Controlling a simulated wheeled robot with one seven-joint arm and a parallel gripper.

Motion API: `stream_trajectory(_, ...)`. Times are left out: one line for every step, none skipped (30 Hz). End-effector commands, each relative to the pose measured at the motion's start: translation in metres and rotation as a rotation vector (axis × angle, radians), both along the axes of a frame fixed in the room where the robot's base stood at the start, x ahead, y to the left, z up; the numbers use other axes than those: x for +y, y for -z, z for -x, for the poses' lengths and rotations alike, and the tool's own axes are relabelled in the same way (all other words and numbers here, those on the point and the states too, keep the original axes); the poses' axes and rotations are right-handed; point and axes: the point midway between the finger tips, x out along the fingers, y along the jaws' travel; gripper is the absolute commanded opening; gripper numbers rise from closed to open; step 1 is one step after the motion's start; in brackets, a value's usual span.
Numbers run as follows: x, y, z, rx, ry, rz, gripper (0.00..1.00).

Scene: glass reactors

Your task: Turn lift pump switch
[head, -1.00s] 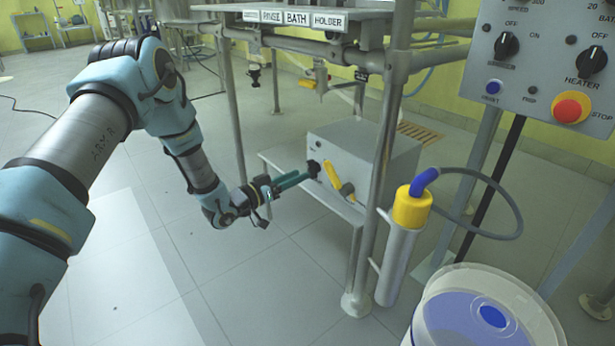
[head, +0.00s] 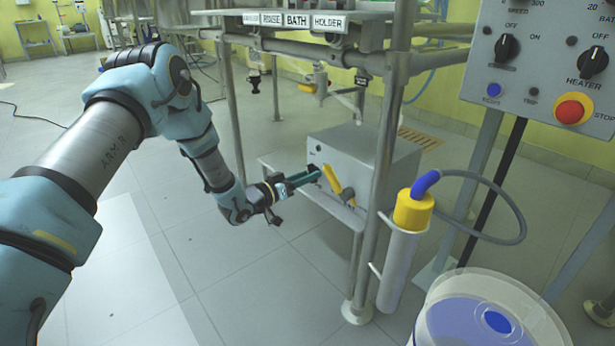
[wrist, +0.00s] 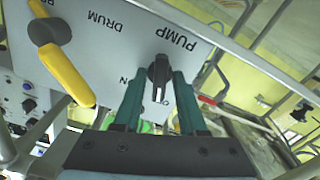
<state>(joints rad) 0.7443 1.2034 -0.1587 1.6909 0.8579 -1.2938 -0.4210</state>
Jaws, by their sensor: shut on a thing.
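The pump switch is a black rotary knob (wrist: 158,72) on the light grey front panel of a box (head: 372,155), below the upside-down word PUMP in the wrist view. My gripper (wrist: 158,85) has one teal finger on each side of the knob and is shut on it. In the head view my gripper (head: 316,176) reaches the front of the box from the left, and its fingers hide the knob. The knob's pointer looks roughly in line with the fingers. Small letters beside the knob are partly covered by the fingers.
A yellow lever (head: 331,179) is on the same panel, close to my fingers; it also shows in the wrist view (wrist: 66,75). A yellow-capped cylinder (head: 402,250) and a bucket (head: 480,310) are further right.

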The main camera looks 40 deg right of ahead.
Motion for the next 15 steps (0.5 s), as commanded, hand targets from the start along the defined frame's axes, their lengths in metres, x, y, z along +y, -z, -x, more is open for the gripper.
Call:
stream_trajectory(0.0002,0.0002,0.0001,0.0,0.0,0.0,0.08)
stream_trajectory(0.0002,0.0003,0.0002,0.0,0.0,0.0,0.05)
stream_trajectory(0.0002,0.0002,0.0003,0.0,0.0,0.0,0.01)
stream_trajectory(0.0002,0.0002,0.0003,0.0,0.0,0.0,0.0)
stream_trajectory(0.0003,0.0003,0.0002,0.0,0.0,0.0,0.0)
stream_trajectory(0.0003,0.0003,0.0002,0.0,0.0,-0.001,0.0)
stream_trajectory(0.0003,0.0003,0.0003,0.0,0.0,-0.001,0.0)
stream_trajectory(0.0003,0.0003,0.0003,0.0,0.0,-0.001,0.0)
stream_trajectory(0.0003,0.0003,0.0003,0.0,0.0,-0.001,0.0)
stream_trajectory(0.0004,0.0003,0.0003,-0.001,0.0,-0.001,0.0)
stream_trajectory(0.0004,0.0003,0.0003,-0.003,0.0,-0.001,0.0)
stream_trajectory(0.0004,0.0003,0.0002,-0.007,0.0,-0.001,0.0)
stream_trajectory(0.0004,0.0003,0.0003,-0.011,0.0,0.0,0.0)
stream_trajectory(0.0004,0.0004,0.0003,-0.017,0.0,0.0,0.0)
stream_trajectory(0.0004,0.0004,0.0003,-0.027,0.0,0.001,0.0)
